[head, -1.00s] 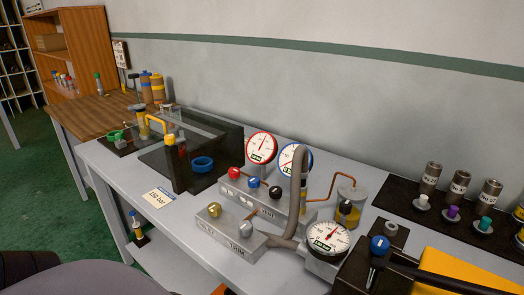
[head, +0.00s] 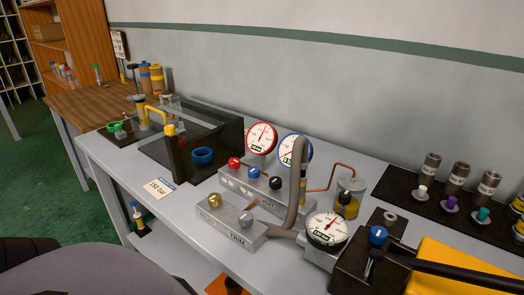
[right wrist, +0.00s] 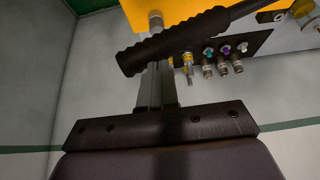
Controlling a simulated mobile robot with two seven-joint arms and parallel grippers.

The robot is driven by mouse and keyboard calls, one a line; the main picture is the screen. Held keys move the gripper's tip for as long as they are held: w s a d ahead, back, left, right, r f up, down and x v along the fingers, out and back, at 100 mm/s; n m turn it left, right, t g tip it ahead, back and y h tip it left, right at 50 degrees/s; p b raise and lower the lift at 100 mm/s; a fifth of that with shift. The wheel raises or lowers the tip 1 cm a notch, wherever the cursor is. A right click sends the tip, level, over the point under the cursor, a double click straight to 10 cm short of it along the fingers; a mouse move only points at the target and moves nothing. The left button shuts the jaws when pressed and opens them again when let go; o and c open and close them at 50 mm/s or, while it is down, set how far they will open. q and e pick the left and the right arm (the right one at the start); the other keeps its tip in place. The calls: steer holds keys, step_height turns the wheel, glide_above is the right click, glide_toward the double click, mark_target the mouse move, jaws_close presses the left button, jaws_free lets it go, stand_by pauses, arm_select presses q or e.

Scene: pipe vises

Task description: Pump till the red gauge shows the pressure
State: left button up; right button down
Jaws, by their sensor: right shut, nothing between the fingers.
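The red-rimmed gauge (head: 261,137) stands on the grey valve block in the head view; its needle points up and slightly right, but the numbers are too small to read. A card reading "150 bar" (head: 158,189) lies on the bench at left. The hand pump (head: 350,262) is at lower right, with a blue knob (head: 378,235) and a long black lever (head: 450,266). In the right wrist view the lever's ribbed grip (right wrist: 170,42) crosses my right gripper (right wrist: 155,72) at its fingertips. That gripper is shut and empty; whether it touches the grip is unclear. My left gripper is out of view.
A blue-rimmed gauge (head: 295,148) is beside the red one, and a white gauge (head: 327,228) is by the pump. Red (head: 234,162), blue and black knobs are on the block. A thick grey hose (head: 299,185) arches up. A yellow tank (head: 455,275) and several fittings are at right.

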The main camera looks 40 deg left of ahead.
steer(key=shift+d+f+b, duration=0.15)
steer(key=shift+f+b, duration=0.35)
steer(key=shift+f, duration=0.2)
steer(key=shift+d+f+b, duration=0.15)
steer(key=shift+f+b, duration=0.3)
steer(key=shift+f, duration=0.3)
steer(key=shift+d+f+b, duration=0.25)
steer(key=shift+f+b, duration=0.5)
steer(key=shift+f, duration=0.15)
steer(key=r+p, duration=0.2)
steer(key=a+r+p, duration=0.1)
steer(key=r+p, duration=0.1)
steer(key=shift+a+r, duration=0.1)
steer(key=shift+r, duration=0.3)
steer(key=shift+r, duration=2.55)
steer(key=shift+s, duration=0.1)
